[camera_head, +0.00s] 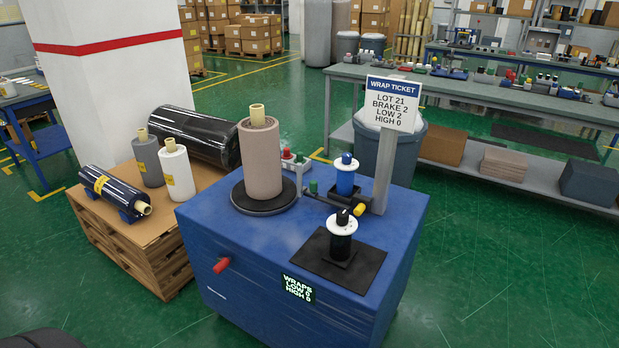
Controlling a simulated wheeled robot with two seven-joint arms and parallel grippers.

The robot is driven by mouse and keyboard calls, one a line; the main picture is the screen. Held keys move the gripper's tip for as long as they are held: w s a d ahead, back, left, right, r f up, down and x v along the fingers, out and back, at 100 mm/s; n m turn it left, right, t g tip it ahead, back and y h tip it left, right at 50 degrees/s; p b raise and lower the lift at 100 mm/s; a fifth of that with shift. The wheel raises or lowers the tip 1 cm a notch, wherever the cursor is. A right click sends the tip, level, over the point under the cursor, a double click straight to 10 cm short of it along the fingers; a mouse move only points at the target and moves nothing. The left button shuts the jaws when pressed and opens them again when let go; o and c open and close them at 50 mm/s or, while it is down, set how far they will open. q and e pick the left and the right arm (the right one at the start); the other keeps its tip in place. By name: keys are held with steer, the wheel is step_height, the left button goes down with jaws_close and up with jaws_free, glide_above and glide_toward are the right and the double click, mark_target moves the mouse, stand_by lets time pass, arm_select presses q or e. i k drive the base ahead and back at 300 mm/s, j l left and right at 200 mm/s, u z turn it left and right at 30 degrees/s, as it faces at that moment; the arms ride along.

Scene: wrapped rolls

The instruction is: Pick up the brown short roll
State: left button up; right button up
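A dull brown roll (262,160) stands upright on a round black turntable (264,203) on top of the blue machine (240,262). A pale yellow core sticks out of its top. It is the only brown roll I can make out on the machine or pallet, and I cannot tell whether it counts as short. Nothing is touching it from the side that I can see. Neither of my grippers is in view.
A wooden pallet (160,262) on the left holds grey (148,160), white (177,172) and black (195,135) rolls, and a dark blue roll (112,188) lying in a cradle. Spools with white discs (341,226) and a ticket sign (392,103) stand right of the turntable.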

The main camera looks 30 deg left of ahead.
mark_target(258, 133)
steer(key=i+j+u, duration=0.65)
steer(key=i+u, duration=0.3)
steer(key=k, duration=0.1)
